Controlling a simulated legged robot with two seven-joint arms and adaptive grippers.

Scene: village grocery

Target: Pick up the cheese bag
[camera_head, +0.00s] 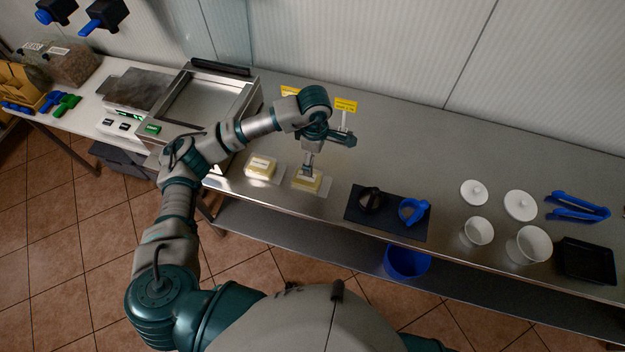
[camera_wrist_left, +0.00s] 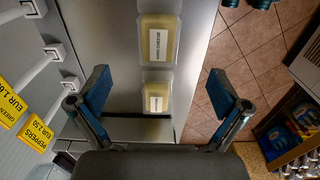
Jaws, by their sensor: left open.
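Two clear bags with yellow contents and white labels lie near the front edge of the steel counter. The left cheese bag (camera_head: 262,166) is clear of my arm. The right cheese bag (camera_head: 307,183) lies directly under my left gripper (camera_head: 308,172), which partly covers it. In the left wrist view, one bag (camera_wrist_left: 158,40) lies beyond the fingertips and the other bag (camera_wrist_left: 157,98) shows between the fingers. My left gripper (camera_wrist_left: 158,75) is open there, with its two fingers wide apart and nothing held. The contact with the bag cannot be told. My right gripper is not in view.
The steel counter (camera_head: 400,140) holds a dark mat (camera_head: 375,227) with black and blue items. White cups (camera_head: 478,231), lids and blue tongs (camera_head: 577,207) stand right. A steel tray (camera_head: 205,103) stands left. Yellow price signs (camera_head: 345,105) stand behind the gripper.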

